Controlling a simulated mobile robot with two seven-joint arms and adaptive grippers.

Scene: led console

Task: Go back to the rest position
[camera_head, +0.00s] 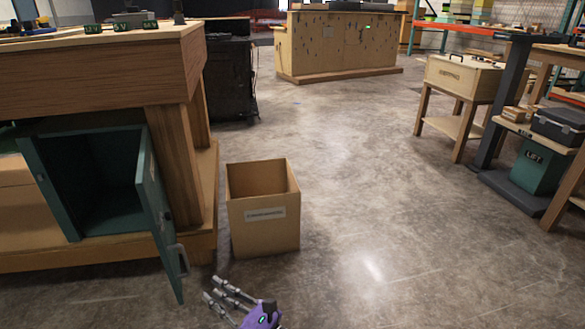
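The green cabinet (52,188) under the wooden workbench (100,68) stands open, its door jutting toward the floor. The concrete floor (390,200) in the middle is clear.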

